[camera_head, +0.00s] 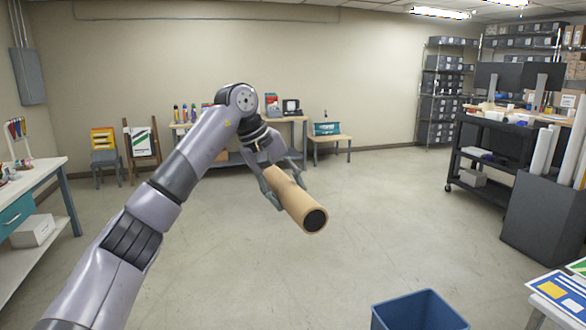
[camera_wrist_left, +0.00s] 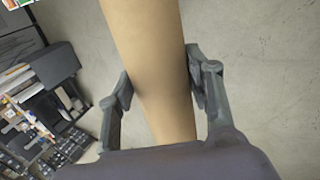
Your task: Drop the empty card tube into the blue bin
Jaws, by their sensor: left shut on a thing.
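A brown card tube (camera_head: 299,205) is held in the air in the head view, its dark open end turned toward me and to the lower right. My left gripper (camera_head: 284,187) is shut on the tube, one finger on each side. In the left wrist view the tube (camera_wrist_left: 150,60) runs up between the two fingers of the left gripper (camera_wrist_left: 160,92). The blue bin (camera_head: 418,312) stands at the bottom of the head view, below and to the right of the tube, cut off by the picture edge. My right gripper is not in view.
A dark box with white rolls (camera_head: 543,221) and a black cart (camera_head: 489,160) stand at the right. A white-topped bench (camera_head: 35,180) is at the left. A table with posters (camera_head: 562,291) is at the lower right. The middle floor is clear.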

